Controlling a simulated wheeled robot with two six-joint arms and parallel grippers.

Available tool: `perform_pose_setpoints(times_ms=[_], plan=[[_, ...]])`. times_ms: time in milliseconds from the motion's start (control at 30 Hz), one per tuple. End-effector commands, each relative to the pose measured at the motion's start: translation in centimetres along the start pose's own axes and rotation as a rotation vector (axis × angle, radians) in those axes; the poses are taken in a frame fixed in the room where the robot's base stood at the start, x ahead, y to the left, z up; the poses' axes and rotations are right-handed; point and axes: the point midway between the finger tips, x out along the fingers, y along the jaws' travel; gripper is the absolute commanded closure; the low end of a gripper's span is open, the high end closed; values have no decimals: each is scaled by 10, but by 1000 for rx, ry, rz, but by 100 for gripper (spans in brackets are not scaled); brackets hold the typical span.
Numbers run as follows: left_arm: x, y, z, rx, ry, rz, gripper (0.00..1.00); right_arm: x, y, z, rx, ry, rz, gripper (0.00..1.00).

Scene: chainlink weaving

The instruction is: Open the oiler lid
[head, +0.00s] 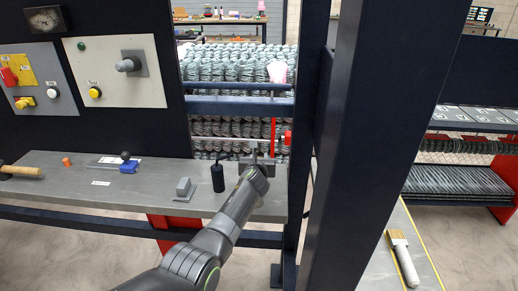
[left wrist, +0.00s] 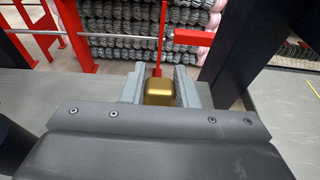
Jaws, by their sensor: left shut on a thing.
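My left gripper (head: 258,154) reaches over the right end of the grey workbench in the head view. In the left wrist view its two grey fingers (left wrist: 160,82) are shut on a small rounded brass-coloured piece (left wrist: 159,93), which may be the oiler lid. Its underside is hidden by the gripper. A thin red upright rod (left wrist: 162,40) stands just behind it. In the head view the gripper hides the brass piece. I cannot make out the oiler's body. My right gripper is in neither view.
A black cylinder (head: 218,178) stands on the workbench (head: 110,190) just left of my gripper. A grey block (head: 183,189) and a blue tool (head: 129,166) lie further left. A thick dark post (head: 375,130) rises close on the right. Coiled wire mesh (head: 230,65) fills the back.

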Motion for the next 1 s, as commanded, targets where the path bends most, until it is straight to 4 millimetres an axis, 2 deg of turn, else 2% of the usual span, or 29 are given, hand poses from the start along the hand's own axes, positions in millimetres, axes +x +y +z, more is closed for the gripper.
perform_pose_setpoints(times_ms=[33, 100, 233, 400, 1000], plan=[[-1, -1, 9, 2, 20, -2, 96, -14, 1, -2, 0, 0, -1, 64], [0, -1, 10, 2, 50, -2, 96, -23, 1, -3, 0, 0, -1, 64], [3, -1, 11, 2, 108, -2, 96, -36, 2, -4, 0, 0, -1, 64], [7, -1, 12, 2, 186, -2, 96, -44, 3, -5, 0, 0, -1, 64], [13, 0, 13, -1, 348, 0, 96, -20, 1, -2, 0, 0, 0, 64]])
